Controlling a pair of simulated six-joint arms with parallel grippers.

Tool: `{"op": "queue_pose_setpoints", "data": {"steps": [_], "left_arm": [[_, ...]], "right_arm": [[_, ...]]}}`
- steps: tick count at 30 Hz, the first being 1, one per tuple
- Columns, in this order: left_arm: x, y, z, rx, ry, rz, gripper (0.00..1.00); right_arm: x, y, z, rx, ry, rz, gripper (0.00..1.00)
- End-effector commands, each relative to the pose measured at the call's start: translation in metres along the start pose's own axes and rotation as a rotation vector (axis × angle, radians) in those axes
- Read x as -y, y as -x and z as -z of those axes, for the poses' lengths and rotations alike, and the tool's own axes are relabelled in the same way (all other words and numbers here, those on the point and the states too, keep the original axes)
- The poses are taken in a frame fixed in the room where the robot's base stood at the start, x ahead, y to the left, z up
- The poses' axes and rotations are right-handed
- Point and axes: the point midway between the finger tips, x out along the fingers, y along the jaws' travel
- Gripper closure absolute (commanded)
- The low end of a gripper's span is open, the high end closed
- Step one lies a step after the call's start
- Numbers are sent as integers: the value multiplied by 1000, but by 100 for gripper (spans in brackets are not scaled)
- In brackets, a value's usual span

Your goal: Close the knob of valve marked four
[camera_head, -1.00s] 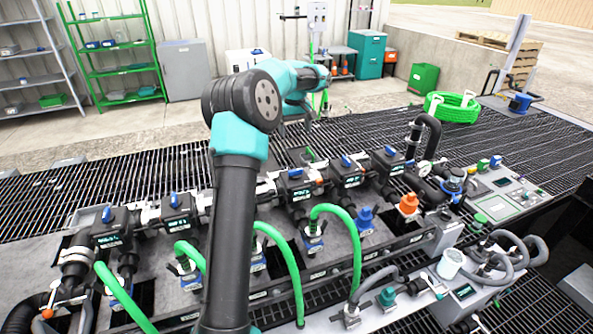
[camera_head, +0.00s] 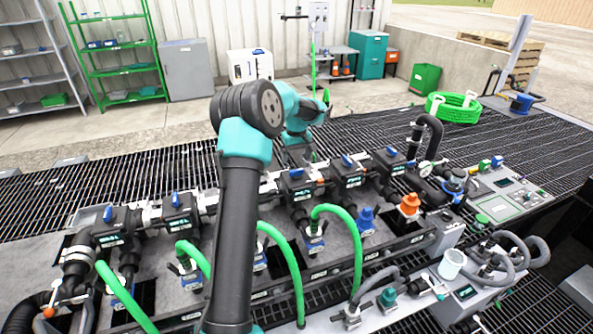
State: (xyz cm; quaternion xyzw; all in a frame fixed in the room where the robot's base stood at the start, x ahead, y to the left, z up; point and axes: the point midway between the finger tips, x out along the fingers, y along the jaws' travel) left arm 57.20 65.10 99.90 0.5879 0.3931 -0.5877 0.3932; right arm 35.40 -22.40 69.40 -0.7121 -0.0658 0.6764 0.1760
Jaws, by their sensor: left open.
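A row of black valves with blue knobs runs across the manifold. Knobs show at the far left (camera_head: 107,214), second from left (camera_head: 175,200), behind my arm's right side (camera_head: 296,173), then further right (camera_head: 347,161) and at the right end (camera_head: 391,152). The valve labels are too small to read, so I cannot tell which is marked four. My arm hides part of the row. My left gripper (camera_head: 301,156) is open, small and dark, and points down just above and behind the knob right of my arm. Contact cannot be told. My right gripper is not in view.
Green hoses (camera_head: 340,210) arch up in front of the valves. A blue fitting (camera_head: 365,220) and an orange fitting (camera_head: 409,203) stand to the right. A black bent pipe and a gauge (camera_head: 424,168) stand past the row. Dark grating (camera_head: 120,170) behind the manifold is clear.

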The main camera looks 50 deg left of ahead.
Motion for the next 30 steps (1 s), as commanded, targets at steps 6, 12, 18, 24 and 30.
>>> {"op": "queue_pose_setpoints", "data": {"steps": [6, 12, 18, 24, 30], "left_arm": [[0, -38, 0, 2, 0, 2, 13], [0, -60, 0, 0, -1, 1, 13], [0, -66, 0, 0, -1, 1, 13], [0, -65, 0, 0, 0, 0, 15], [0, -65, 0, 0, 0, 0, 34]], "right_arm": [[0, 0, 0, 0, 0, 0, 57], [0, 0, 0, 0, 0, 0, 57], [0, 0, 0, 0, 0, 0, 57], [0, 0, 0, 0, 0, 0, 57], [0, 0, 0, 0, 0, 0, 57]]}}
